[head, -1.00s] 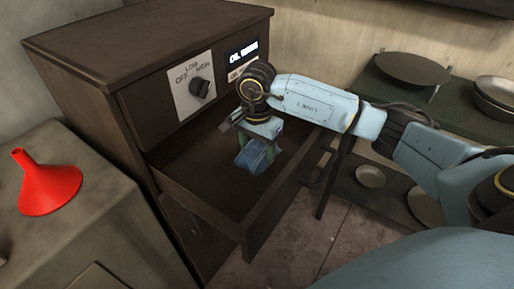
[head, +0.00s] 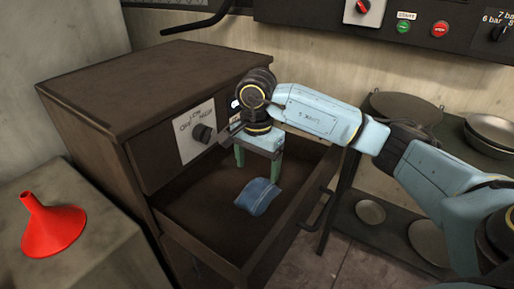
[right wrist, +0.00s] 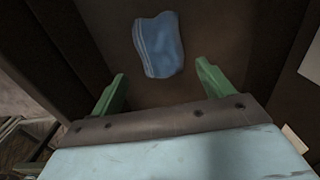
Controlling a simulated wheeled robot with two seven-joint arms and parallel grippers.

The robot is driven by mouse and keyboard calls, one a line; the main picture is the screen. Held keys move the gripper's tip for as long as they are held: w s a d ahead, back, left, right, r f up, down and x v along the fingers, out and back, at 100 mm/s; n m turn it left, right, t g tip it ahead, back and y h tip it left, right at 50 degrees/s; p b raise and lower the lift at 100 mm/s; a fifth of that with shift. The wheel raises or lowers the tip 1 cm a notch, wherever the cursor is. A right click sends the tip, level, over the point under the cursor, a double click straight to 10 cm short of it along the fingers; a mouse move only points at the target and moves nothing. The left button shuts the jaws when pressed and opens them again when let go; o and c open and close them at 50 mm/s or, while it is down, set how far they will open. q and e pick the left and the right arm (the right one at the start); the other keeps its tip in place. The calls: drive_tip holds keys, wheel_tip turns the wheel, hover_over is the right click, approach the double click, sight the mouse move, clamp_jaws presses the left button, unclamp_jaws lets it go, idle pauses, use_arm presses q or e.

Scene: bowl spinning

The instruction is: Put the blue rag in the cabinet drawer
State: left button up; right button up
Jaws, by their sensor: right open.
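The folded blue rag (head: 258,196) lies on the floor of the open cabinet drawer (head: 205,207), clear of the drawer walls. It also shows in the right wrist view (right wrist: 159,45), beyond the fingertips. My right gripper (head: 257,170) is open, its green fingers apart and pointing down over the back part of the drawer. In the right wrist view the fingers (right wrist: 160,78) are spread with nothing between them. The rag is apart from the fingers. My left gripper is not in view.
A red funnel (head: 52,225) stands on a grey box at left. Metal pans (head: 490,130) sit on a shelf at right. A control panel is on the wall.

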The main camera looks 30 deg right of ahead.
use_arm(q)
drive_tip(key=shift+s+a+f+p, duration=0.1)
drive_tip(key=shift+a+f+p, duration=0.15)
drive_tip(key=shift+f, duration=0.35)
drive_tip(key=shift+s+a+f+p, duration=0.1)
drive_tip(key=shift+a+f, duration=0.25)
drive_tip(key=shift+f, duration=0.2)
use_arm(e)
drive_tip(key=shift+r, duration=1.75)
